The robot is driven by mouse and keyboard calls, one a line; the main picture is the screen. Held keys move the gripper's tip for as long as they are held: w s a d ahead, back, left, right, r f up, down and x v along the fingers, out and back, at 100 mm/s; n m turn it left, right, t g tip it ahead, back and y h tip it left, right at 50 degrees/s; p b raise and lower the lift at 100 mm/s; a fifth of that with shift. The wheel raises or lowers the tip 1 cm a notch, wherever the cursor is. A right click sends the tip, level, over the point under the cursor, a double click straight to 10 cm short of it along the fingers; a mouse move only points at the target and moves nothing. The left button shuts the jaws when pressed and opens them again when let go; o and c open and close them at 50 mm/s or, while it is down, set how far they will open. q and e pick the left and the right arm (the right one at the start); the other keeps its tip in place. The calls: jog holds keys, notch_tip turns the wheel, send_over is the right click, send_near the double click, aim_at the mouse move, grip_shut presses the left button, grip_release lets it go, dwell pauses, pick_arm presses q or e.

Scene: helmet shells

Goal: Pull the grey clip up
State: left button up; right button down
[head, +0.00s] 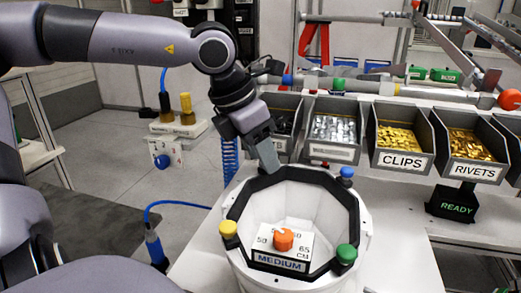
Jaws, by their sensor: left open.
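A white round fixture (233,255) with a black rim (323,188) stands on the white table. My left gripper (267,158) reaches down from the upper left to the back-left part of this rim. Its grey fingertips are at or just above the rim; I cannot tell whether they touch it. My left gripper is open. I cannot make out the grey clip apart from the grey fingers; it may be hidden behind them. My right gripper is not in view.
Yellow (228,229), green (346,254) and blue (347,173) knobs sit around the rim. An orange knob (283,240) is inside on a size plate. Bins of clips (403,160) and rivets (474,171) stand behind right.

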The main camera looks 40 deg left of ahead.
pick_arm(q)
grip_shut()
jog(key=shift+r, duration=0.6)
grip_release()
jog(key=b+v, duration=0.1)
jog(key=v, duration=0.6)
dwell(0.4)
